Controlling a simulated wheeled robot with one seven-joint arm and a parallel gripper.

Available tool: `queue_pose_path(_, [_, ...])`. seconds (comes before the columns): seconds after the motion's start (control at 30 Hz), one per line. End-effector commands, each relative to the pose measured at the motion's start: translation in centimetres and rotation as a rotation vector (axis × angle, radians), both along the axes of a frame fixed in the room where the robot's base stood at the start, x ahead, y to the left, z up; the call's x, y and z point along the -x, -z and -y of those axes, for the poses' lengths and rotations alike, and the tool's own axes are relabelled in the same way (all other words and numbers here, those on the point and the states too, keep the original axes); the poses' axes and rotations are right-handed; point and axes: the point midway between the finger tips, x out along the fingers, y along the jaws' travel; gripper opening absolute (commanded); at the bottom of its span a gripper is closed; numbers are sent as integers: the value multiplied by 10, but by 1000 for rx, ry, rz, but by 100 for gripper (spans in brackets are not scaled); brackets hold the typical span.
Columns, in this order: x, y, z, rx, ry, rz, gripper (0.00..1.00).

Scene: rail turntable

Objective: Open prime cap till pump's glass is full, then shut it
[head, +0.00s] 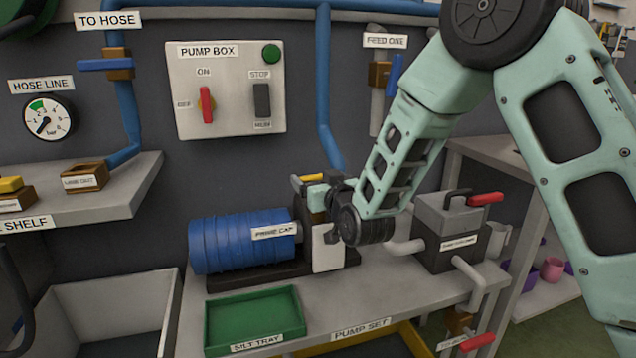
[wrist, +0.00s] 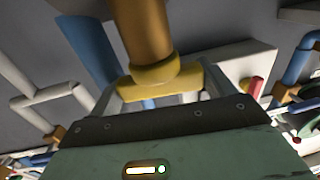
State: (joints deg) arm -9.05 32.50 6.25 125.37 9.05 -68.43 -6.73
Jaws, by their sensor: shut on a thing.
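The blue ribbed pump (head: 240,242) sits on the bench, with a PRIME CAP label (head: 275,231) beside its right end. The yellow prime cap (head: 306,178) shows above the pump's right end, beside my gripper (head: 320,192). In the wrist view, the yellow cap (wrist: 160,78) has a cross-bar between the fingers of my gripper (wrist: 163,92), below a brass-coloured cylinder (wrist: 141,30). My gripper is shut on the cap. My wrist covers part of the pump's right end, and I cannot make out the glass or its level.
The pump box (head: 226,88) with red and dark switches is on the wall. A green silt tray (head: 255,319) lies at the bench front. A grey box (head: 447,232) with a red lever stands right of my wrist. A blue pipe (head: 324,90) runs down behind the pump.

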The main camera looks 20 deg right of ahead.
Motion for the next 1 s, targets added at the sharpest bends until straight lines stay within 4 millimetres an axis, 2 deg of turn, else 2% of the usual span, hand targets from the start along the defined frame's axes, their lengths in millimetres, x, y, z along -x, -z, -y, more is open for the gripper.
queue_pose_path(1.0, [-2, -4, 2, -4, -919, -1, 59])
